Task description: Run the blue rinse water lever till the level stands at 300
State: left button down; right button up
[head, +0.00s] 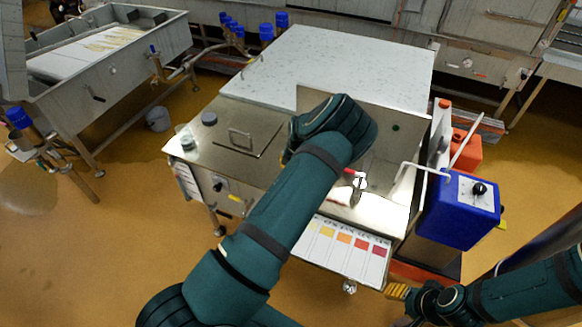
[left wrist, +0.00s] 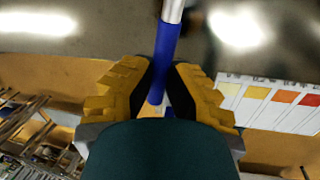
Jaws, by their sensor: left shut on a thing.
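The blue lever (left wrist: 165,40) runs down through the left wrist view, with a bare metal shaft at its top end. My left gripper (left wrist: 160,74) has its yellow fingers on both sides of the lever's lower part and is shut on it. A red tap handle (head: 352,172) shows beside my arm at the steel basin (head: 387,195). I cannot read any level or number. My right gripper (head: 397,291) is at the lower right, its yellow fingers seen edge-on, away from the basin.
A blue box with a black knob (head: 461,210) stands right of the basin. A colour chart (head: 335,250) hangs on the basin's front and also shows in the left wrist view (left wrist: 270,100). A red canister (head: 466,150) stands behind the box. A pale worktop (head: 330,70) lies beyond.

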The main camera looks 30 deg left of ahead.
pick_arm(q)
jog(key=c, duration=1.2)
grip_release()
jog(key=shift+s+d+f, duration=0.1)
jog(key=shift+s+f, duration=0.1)
jog(key=shift+f, duration=0.05)
jog(key=o, duration=0.3)
jog(key=shift+w, duration=0.1)
jog(key=shift+r, duration=0.1)
jog(key=shift+r, duration=0.1)
notch_tip(320, 180, up, 12)
jog(key=d, duration=0.2)
jog(key=shift+f, duration=0.2)
